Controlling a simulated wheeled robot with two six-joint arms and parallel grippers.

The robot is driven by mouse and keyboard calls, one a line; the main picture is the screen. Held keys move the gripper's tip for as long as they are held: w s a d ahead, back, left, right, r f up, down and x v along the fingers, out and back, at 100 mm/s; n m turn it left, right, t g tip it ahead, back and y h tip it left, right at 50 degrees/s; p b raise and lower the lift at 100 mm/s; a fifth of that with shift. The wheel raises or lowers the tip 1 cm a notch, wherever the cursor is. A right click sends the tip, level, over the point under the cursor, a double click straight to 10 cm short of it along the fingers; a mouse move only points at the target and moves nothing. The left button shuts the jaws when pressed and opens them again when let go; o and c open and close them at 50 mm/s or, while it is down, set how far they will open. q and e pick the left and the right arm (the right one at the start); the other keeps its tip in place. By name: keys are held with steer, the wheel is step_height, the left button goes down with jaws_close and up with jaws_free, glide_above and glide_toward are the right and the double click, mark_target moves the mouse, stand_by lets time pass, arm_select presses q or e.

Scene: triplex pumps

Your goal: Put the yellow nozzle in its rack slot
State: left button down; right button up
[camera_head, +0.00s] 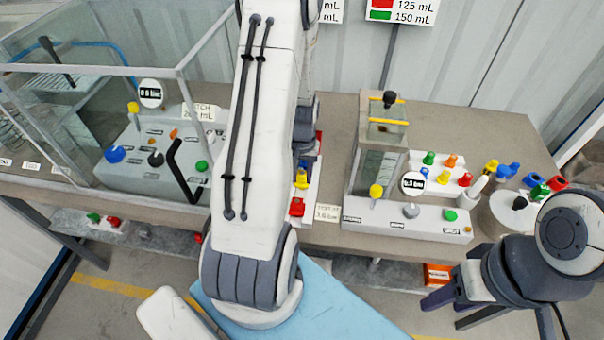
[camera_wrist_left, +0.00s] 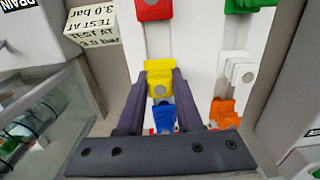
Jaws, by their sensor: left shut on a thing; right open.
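The yellow nozzle (camera_wrist_left: 159,79) is between the dark fingers of my left gripper (camera_wrist_left: 152,98) in the left wrist view, with the fingers shut on it. It is over the white rack (camera_wrist_left: 195,65), in line between a red nozzle (camera_wrist_left: 154,9) and a blue nozzle (camera_wrist_left: 165,117). Whether its base is seated in a slot is hidden. In the head view the yellow nozzle (camera_head: 302,179) shows just right of my left arm, which covers most of the rack. My right gripper (camera_head: 458,308) is open and empty at the lower right, beyond the table's front edge.
The rack also bears green (camera_wrist_left: 249,5), white (camera_wrist_left: 238,72) and orange (camera_wrist_left: 223,111) nozzles. A pump unit (camera_head: 410,220) stands to its right, with several coloured nozzles behind and a round white stand (camera_head: 500,222). A glass enclosure (camera_head: 90,95) stands left.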

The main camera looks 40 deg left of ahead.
arm_select(q)
steer(key=shift+f, duration=0.1)
steer(key=shift+f, duration=0.3)
steer(key=c, duration=0.6)
jaws_free()
